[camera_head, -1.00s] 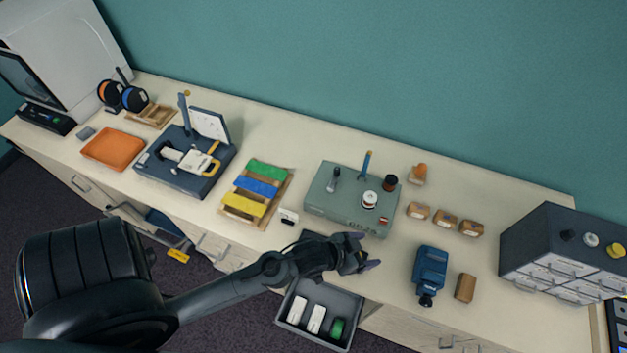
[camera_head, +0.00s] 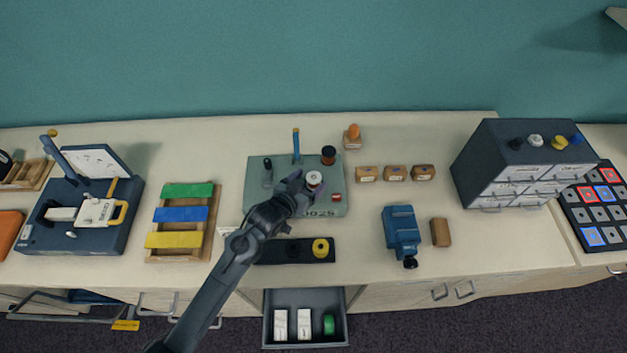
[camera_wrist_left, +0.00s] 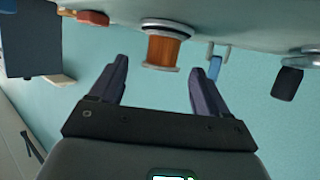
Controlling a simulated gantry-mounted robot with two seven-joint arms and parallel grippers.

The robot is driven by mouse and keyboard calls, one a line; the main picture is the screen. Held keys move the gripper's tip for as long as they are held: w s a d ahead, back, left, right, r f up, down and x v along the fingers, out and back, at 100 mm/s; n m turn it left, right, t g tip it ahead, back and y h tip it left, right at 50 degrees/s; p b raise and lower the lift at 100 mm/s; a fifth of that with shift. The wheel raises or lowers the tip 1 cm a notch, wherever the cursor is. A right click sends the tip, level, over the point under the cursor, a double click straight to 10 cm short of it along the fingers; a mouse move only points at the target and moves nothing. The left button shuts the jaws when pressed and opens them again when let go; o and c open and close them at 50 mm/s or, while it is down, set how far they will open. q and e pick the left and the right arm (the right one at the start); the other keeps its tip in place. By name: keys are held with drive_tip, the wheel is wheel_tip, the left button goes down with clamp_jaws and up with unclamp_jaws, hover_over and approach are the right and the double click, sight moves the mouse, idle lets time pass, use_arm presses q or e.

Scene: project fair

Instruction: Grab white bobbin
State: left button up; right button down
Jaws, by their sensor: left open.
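The white bobbin (camera_head: 314,178), with pale flanges, stands on the grey-green machine (camera_head: 262,200) at the middle of the bench. In the left wrist view the bobbin (camera_wrist_left: 166,50) shows copper-orange winding between its flanges. My left gripper (camera_head: 307,186) is at the bobbin's near left side in the head view. In the left wrist view my left gripper (camera_wrist_left: 158,78) is open and empty, its fingers pointing toward the bobbin. The bobbin appears just beyond the fingertips, between their lines. My right gripper is not in view.
A dark tray (camera_head: 264,256) with a yellow bobbin (camera_head: 320,248) lies in front. An open drawer (camera_head: 306,343) is below.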

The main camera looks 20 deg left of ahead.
sight(312, 179)
use_arm(q)
drive_tip(key=shift+w+d+f, duration=0.1)
drive_tip(key=shift+w+f, duration=0.25)
drive_tip(key=shift+w, duration=0.3)
drive_tip(key=shift+x, duration=2.1)
drive_tip(key=shift+f, duration=0.1)
drive_tip(key=shift+s, duration=0.1)
drive_tip(key=c, duration=1)
